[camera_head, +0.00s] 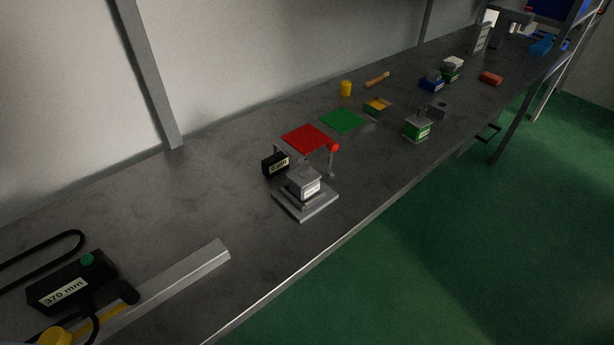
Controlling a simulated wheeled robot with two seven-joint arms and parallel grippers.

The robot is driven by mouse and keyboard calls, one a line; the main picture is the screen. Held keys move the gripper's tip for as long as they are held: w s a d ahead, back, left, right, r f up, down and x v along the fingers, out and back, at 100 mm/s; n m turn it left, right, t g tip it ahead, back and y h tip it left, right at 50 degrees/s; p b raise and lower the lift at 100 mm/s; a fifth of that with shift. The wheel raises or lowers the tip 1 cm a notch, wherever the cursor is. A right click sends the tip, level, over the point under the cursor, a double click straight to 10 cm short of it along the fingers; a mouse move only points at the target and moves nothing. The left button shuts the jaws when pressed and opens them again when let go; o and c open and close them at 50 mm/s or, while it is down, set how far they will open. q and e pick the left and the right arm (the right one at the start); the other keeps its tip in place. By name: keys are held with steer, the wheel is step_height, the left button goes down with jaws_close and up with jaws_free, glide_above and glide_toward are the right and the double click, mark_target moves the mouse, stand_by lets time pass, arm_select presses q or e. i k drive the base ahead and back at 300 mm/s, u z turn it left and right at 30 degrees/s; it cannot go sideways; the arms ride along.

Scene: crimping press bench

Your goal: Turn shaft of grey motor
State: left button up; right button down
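Another grey-topped block with a green labelled side (418,128) stands further right. Neither of my grippers shows in the head view.
A black display reading 370 mm (66,285) and a light metal bar (185,276) lie at front left. A black readout box (274,164) is beside the press.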

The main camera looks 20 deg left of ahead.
mark_target(304, 163)
steer(key=u, duration=0.15)
steer(key=k, duration=0.45)
steer(key=u, duration=1.45)
steer(key=i, duration=0.6)
steer(key=z, duration=0.45)
